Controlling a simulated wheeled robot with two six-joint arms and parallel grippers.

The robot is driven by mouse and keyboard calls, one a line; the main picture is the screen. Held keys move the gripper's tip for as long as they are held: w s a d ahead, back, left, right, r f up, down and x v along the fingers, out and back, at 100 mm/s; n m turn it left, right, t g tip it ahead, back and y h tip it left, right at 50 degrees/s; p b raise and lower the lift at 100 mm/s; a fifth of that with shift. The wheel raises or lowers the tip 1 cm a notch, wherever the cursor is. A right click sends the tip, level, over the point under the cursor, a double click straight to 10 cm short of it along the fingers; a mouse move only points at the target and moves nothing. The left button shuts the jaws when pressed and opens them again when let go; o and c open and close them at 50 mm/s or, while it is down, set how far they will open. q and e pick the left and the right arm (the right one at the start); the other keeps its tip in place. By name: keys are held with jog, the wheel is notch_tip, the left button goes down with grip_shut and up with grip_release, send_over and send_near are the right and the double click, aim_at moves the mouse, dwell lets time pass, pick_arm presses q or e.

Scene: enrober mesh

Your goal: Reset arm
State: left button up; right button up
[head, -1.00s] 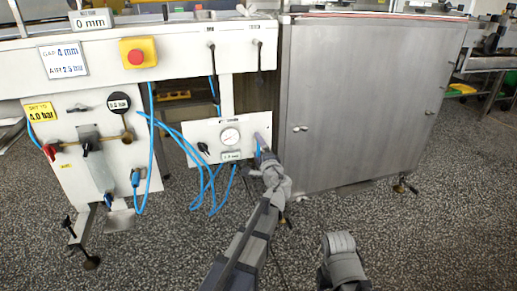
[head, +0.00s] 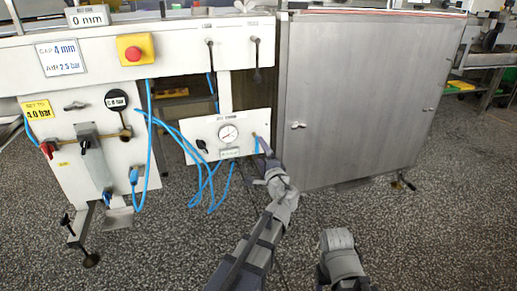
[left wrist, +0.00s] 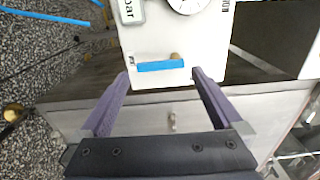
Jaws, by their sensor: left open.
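My left gripper (head: 264,150) is open and empty, in front of the right end of the white gauge panel (head: 204,127). In the left wrist view its two fingers (left wrist: 162,76) point at the panel's edge. A short blue tube (left wrist: 160,66) with a brass fitting (left wrist: 175,56) lies ahead, between the fingertips in the picture, and no finger is seen closed on it. The blue tube also shows beside the gripper in the head view (head: 257,146). Only a grey part of my right arm shows at the bottom of the head view; its gripper is out of view.
The panel has a round dial (head: 228,132) and a black knob (head: 202,146). Blue hoses (head: 196,178) hang in loops left of my arm. A large steel cabinet (head: 360,100) stands close on the right. A red button (head: 134,54) is upper left. The speckled floor (head: 420,240) in front is clear.

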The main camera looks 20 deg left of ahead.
pick_arm(q)
jog(key=shift+v, duration=1)
jog(key=s+d+f+n+g+h+p, duration=0.1)
jog(key=s+d+n+g+h+p, duration=0.15)
jog(key=s+d+g+p, duration=0.4)
jog(key=s+d+n+g+h+p, duration=0.2)
jog(key=s+d+g+h+p, duration=0.15)
jog(key=s+p, duration=0.6)
jog(key=s+d+f+n+g+h+p, duration=0.1)
jog(key=s+d+n+g+h+p, duration=0.35)
jog(key=s, duration=0.75)
notch_tip(320, 180, up, 37)
jog(key=m+y+p, duration=0.1)
jog(key=p, duration=3.5)
jog(key=shift+d+g+y, duration=0.35)
jog(key=shift+d, duration=0.15)
